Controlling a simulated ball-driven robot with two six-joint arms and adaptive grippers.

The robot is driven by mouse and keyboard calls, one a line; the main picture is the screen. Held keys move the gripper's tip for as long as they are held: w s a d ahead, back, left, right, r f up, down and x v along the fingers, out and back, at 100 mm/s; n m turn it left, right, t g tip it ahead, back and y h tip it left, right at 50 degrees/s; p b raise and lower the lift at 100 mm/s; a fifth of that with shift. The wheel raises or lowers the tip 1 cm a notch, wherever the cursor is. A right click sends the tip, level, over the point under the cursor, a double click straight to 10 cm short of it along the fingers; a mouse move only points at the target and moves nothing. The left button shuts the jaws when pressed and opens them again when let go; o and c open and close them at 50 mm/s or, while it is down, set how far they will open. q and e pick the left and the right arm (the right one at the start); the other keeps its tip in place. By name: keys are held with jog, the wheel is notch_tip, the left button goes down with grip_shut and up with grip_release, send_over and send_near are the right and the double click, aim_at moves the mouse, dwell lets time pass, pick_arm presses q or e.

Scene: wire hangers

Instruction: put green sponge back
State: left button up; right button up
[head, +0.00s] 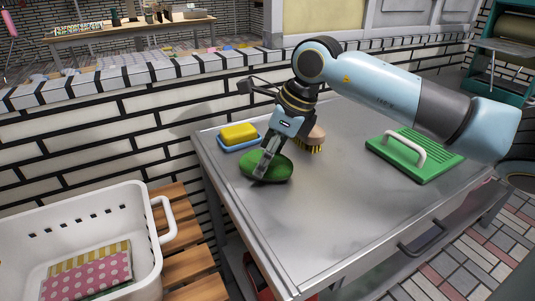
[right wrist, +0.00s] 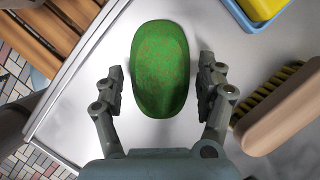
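The green sponge (head: 280,165), an oval block, lies on the grey metal table near its left end. It fills the middle of the right wrist view (right wrist: 160,65). My right gripper (head: 264,168) reaches down over it from above. In the right wrist view its two fingers (right wrist: 160,90) stand open on either side of the sponge, with a visible gap on each side. Neither finger is seen touching it. In the head view the near finger hides part of the sponge. My left gripper is not in view.
A yellow sponge (head: 239,132) sits in a blue tray (head: 226,148) behind the green sponge. A brush (head: 314,137) lies to the right. A green ribbed board with a white handle (head: 437,160) is farther right. A white basket (head: 95,220) holding cloths stands left. The table's front middle is clear.

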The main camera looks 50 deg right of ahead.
jog(key=shift+o, duration=0.5)
jog(key=shift+r, duration=0.1)
jog(key=shift+r, duration=0.2)
jog(key=p+v, duration=0.4)
jog(key=v, duration=0.7)
jog(key=shift+s+r, duration=0.2)
jog(key=shift+r, duration=0.15)
jog(key=shift+d, duration=0.1)
